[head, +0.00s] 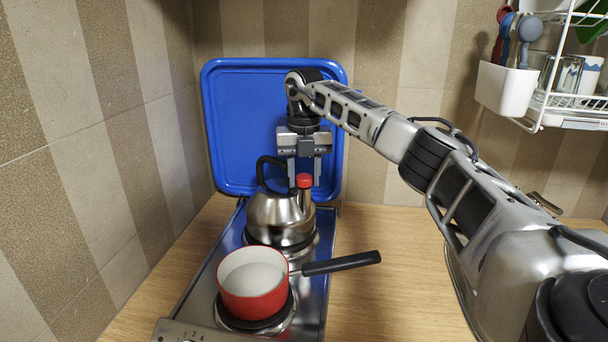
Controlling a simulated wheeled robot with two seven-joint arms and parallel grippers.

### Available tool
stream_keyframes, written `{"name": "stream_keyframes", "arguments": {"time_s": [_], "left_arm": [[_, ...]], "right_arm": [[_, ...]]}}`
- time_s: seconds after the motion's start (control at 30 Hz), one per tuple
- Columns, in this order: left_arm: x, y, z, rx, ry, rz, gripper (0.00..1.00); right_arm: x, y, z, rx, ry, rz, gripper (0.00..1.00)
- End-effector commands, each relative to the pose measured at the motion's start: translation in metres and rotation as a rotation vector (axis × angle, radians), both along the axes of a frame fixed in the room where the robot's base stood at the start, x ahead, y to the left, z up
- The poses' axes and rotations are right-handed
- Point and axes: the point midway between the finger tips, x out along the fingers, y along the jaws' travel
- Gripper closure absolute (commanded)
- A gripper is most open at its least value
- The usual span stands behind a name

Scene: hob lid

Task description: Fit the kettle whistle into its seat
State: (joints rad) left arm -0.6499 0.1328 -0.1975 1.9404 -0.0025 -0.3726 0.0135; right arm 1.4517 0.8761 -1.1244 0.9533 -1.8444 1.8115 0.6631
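The steel kettle (277,218) stands on the rear hob plate, its black handle arched over it. The red-topped whistle (304,181) shows at the top of the spout on the kettle's right side. I cannot tell whether it is fully seated. My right gripper (304,179) points down from above, one finger on each side of the red top. The fingers are apart and very near it; I cannot tell whether they touch it. My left gripper is not in view.
A red saucepan (254,293) with a black handle pointing right stands on the front plate. The raised blue hob lid (236,130) stands behind the kettle. A white rack (560,105) hangs at the right. The wooden counter (365,290) is clear right of the hob.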

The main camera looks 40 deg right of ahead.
Motion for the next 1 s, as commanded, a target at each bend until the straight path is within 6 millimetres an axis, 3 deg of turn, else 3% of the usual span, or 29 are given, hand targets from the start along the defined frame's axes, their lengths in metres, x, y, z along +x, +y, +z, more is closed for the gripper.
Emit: {"name": "stream_keyframes", "arguments": {"time_s": [0.03, 0.07, 0.47, 0.57, 1.0], "left_arm": [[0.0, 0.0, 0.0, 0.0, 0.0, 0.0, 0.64], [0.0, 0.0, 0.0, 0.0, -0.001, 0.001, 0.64], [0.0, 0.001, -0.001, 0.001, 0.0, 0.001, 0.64], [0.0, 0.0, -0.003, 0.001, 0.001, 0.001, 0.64], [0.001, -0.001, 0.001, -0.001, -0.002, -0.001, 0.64]], "right_arm": [[0.0, 0.0, 0.0, 0.0, 0.0, 0.0, 0.48], [0.0, 0.0, 0.0, 0.0, 0.0, 0.0, 0.42], [0.001, 0.0, 0.008, 0.0, -0.001, 0.001, 0.42], [0.001, 0.001, 0.024, 0.0, -0.005, 0.002, 0.42], [0.001, 0.001, 0.129, -0.001, -0.003, 0.0, 0.42]]}}
